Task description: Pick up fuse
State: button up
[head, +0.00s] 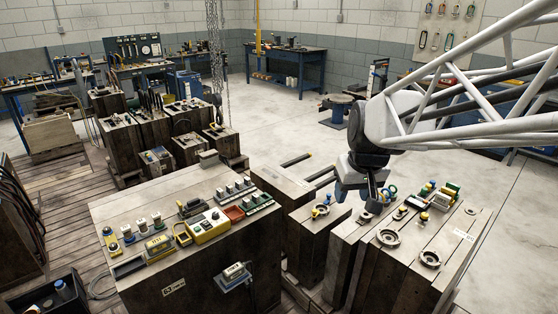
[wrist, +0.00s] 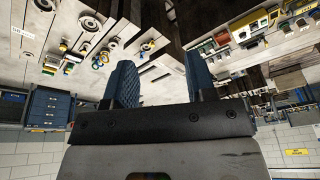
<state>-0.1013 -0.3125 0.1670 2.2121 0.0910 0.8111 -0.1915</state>
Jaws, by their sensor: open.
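My gripper (head: 358,192) hangs at the end of the arm, above the wooden blocks right of centre in the head view. In the wrist view its two blue textured fingers (wrist: 162,85) stand apart with nothing between them. I cannot tell for sure which piece is the fuse. Several small upright pieces with pale bodies (head: 141,224) stand in a row on the large wooden block (head: 128,205) at front left and could be fuses. They are well to the left of my gripper.
A yellow box with buttons (head: 207,226) and a red tray (head: 233,213) share the large block. Round metal rings (head: 388,237) and small coloured parts (head: 438,192) crowd the right blocks under my gripper. A chain (head: 216,60) hangs behind. Concrete floor (head: 310,125) is clear beyond.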

jog(key=w+a+f+n, duration=0.1)
jog(key=w+a+f, duration=0.15)
jog(key=w, duration=0.45)
jog(key=w+a+f+n, duration=0.1)
jog(key=w+a, duration=0.3)
jog(key=w, duration=0.3)
jog(key=n+y, duration=0.2)
jog(key=n, duration=0.2)
send_near(246, 199)
notch_tip(246, 199, down, 2)
jog(key=shift+w+a+f, duration=0.1)
jog(key=shift+w+a, duration=0.05)
jog(key=shift+a, duration=0.05)
jog(key=shift+f, duration=0.1)
jog(key=shift+x, duration=1.2)
jog(key=shift+f, duration=0.1)
